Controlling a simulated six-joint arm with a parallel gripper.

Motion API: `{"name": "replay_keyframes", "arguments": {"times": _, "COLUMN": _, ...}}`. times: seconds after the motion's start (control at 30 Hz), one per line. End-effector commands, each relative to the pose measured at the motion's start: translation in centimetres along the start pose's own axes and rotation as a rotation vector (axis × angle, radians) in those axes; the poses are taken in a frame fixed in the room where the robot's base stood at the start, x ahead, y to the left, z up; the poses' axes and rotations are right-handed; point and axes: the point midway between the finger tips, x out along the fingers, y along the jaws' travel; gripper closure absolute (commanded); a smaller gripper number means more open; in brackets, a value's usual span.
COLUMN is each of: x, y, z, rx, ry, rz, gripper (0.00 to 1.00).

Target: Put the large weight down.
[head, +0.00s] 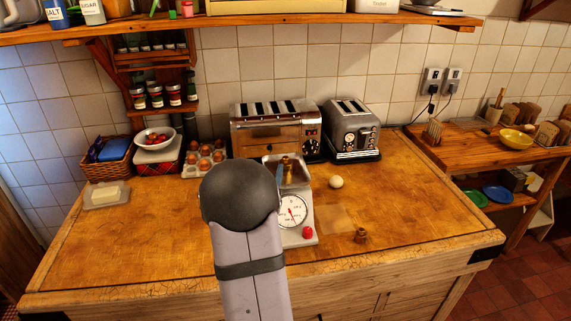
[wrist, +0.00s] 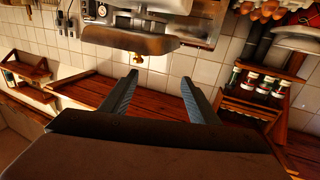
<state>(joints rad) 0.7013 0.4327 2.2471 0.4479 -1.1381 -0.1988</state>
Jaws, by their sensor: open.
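A brass weight (head: 287,164) stands in the metal pan (head: 299,172) of the kitchen scale (head: 307,234); its lower part is partly hidden. It seems to show in the wrist view (wrist: 138,57), which is upside down, a little beyond the fingertips.
An egg (head: 336,182) lies on the wooden counter (head: 150,235) right of the scale. Two toasters (head: 270,133) (head: 354,130) stand behind, with an egg tray (head: 205,160) to the left. The counter's front right is clear. A shelf (head: 220,20) hangs above.

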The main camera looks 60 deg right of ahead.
Motion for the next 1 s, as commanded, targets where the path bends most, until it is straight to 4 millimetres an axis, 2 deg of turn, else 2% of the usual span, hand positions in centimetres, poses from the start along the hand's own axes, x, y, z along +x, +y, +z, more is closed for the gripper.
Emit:
{"name": "replay_keyframes", "arguments": {"times": 0.1, "x": 0.1, "y": -4.1, "z": -3.5, "rx": 0.022, "ry": 0.018, "rz": -0.051, "gripper": 0.45}}
{"name": "replay_keyframes", "arguments": {"times": 0.13, "x": 0.4, "y": -4.4, "z": -4.3, "rx": 0.048, "ry": 0.025, "rz": -0.032, "gripper": 0.45}}
{"name": "replay_keyframes", "arguments": {"times": 0.3, "x": 2.0, "y": -3.1, "z": -5.6, "rx": 0.188, "ry": -0.004, "rz": 0.148, "gripper": 0.45}}
{"name": "replay_keyframes", "arguments": {"times": 0.5, "x": 2.6, "y": 0.2, "z": -3.8, "rx": 0.267, "ry": -0.136, "rz": 0.378, "gripper": 0.45}}
{"name": "replay_keyframes", "arguments": {"times": 0.6, "x": 2.1, "y": 1.0, "z": -2.3, "rx": 0.271, "ry": -0.228, "rz": 0.444, "gripper": 0.45}}
{"name": "replay_keyframes", "arguments": {"times": 0.7, "x": 1.4, "y": 1.2, "z": -0.5, "rx": 0.228, "ry": -0.323, "rz": 0.469, "gripper": 0.45}}
{"name": "replay_keyframes", "arguments": {"times": 0.77, "x": 1.2, "y": 1.1, "z": 0.0, "rx": 0.186, "ry": -0.354, "rz": 0.459, "gripper": 0.45}}
{"name": "replay_keyframes", "arguments": {"times": 1.0, "x": 1.3, "y": 1.0, "z": 0.1, "rx": 0.093, "ry": -0.378, "rz": 0.433, "gripper": 0.45}}
